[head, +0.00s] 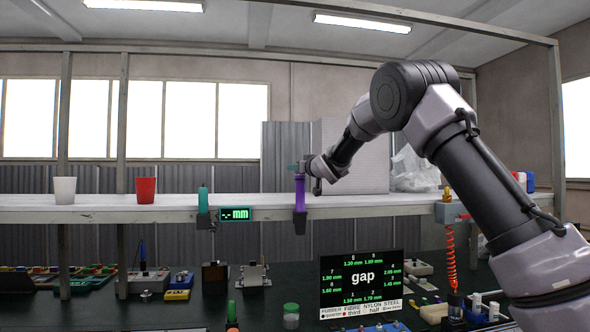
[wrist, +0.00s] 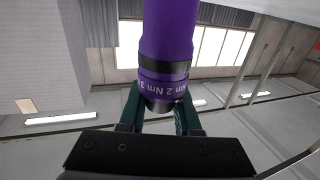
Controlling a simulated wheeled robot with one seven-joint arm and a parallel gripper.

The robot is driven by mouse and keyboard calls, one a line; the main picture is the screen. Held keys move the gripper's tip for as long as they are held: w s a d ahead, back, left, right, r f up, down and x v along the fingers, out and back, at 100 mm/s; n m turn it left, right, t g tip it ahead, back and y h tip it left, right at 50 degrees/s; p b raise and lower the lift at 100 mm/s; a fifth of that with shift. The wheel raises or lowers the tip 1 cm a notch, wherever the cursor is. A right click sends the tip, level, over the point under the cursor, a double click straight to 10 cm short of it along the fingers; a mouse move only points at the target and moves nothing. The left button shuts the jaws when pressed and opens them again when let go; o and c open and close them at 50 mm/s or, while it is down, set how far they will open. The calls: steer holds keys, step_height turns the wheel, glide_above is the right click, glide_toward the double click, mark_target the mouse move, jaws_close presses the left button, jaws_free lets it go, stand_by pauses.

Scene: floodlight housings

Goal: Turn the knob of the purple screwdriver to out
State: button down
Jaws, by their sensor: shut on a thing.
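The purple screwdriver (head: 300,192) stands upright in a dark holder on the front edge of the shelf. In the wrist view its purple body (wrist: 167,35) fills the upper middle. A dark ring and a purple scale band reading "2 Nm 3" (wrist: 163,87) circle it near its end. A dark knob end (wrist: 160,105) sits below the band, partly hidden. My gripper (head: 297,168) is at the top of the screwdriver. Its green fingers (wrist: 160,112) stand on either side of the end and are shut on it. The knob's setting mark is not readable.
A teal tool (head: 203,200) and a small "mm" display (head: 235,214) are left of the screwdriver on the shelf edge (head: 350,207). A red cup (head: 146,190) and a white cup (head: 64,190) stand further left. A "gap" screen (head: 360,288) stands below.

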steer(key=shift+w+d+m+t+h, duration=0.15)
steer(key=shift+m+t+h, duration=0.4)
steer(key=shift+m+h, duration=0.55)
steer(key=shift+w+d+m+t+h, duration=0.15)
steer(key=shift+m+t+h, duration=0.5)
steer(key=shift+h, duration=0.85)
steer(key=shift+d+m+h, duration=0.25)
steer(key=shift+m+h, duration=0.4)
steer(key=shift+h, duration=0.25)
steer(key=shift+d+m+h, duration=0.2)
steer(key=shift+m+h, duration=0.45)
steer(key=shift+h, duration=0.4)
steer(key=shift+d+m+h, duration=0.15)
steer(key=shift+m+h, duration=0.55)
steer(key=shift+h, duration=0.4)
steer(key=shift+d+m+h, duration=0.2)
steer(key=shift+m+h, duration=0.45)
steer(key=shift+h, duration=0.4)
steer(key=c, duration=0.6)
jaws_free()
steer(key=shift+s, duration=0.1)
